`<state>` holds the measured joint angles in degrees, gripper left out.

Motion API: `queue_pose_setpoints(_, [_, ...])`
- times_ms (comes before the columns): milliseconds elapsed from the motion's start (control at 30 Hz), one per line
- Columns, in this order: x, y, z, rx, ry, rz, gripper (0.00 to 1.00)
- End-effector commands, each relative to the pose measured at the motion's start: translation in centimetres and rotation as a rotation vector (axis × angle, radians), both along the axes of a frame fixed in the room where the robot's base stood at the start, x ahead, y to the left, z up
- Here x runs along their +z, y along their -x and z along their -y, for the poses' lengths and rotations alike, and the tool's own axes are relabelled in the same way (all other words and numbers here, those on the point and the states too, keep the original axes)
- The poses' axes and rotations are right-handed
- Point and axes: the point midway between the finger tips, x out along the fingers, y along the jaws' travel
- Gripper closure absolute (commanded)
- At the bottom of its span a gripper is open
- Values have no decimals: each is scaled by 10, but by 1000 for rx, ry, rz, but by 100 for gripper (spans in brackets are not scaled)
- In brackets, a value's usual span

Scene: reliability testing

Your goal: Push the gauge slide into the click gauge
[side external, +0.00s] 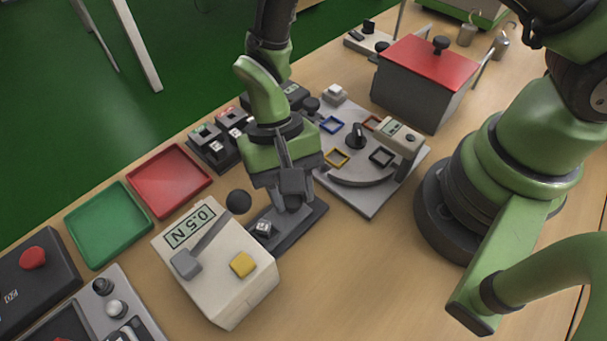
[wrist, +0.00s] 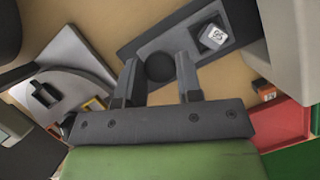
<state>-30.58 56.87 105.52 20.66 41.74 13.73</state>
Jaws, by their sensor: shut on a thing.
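The click gauge (side external: 222,262) is a cream box with a display reading 0.5 N, a yellow button, and a grey lever with a black ball. The gauge slide is a grey plate (wrist: 184,43) on a dark rail (side external: 305,226) beside the gauge. A small switch with a white cap (wrist: 213,36) sits on the slide's gauge-side end; it also shows in the side view (side external: 263,228). My gripper (side external: 291,196) is low over the slide, its fingers shut on the slide's round black knob (wrist: 160,67). The gripper hides part of the slide in the side view.
A green tray (side external: 108,224) and a red tray (side external: 169,181) lie left of the gauge. A fixture plate with a dial and coloured square frames (side external: 370,197) stands right of my gripper. A grey box with a red lid (side external: 425,88) is behind it. Bare table lies in front.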

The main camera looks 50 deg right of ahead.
Motion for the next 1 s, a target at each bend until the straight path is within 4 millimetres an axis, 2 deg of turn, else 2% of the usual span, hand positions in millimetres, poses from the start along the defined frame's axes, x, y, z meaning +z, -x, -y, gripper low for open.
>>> queue_pose_setpoints(100, [0,-1,-9,1,-2,5,100])
queue_pose_setpoints(333, [1,-1,-9,-1,-2,5,100])
queue_pose_setpoints(367, [1,-1,-9,-1,-2,5,62])
queue_pose_setpoints(400, [1,-1,-9,-1,-2,5,56])
queue_pose_setpoints(667, [1,-1,-8,0,-2,4,56])
queue_pose_setpoints(767, [7,-3,-8,1,-4,6,56])
queue_pose_setpoints(1000, [47,-19,-2,-2,-5,11,56])
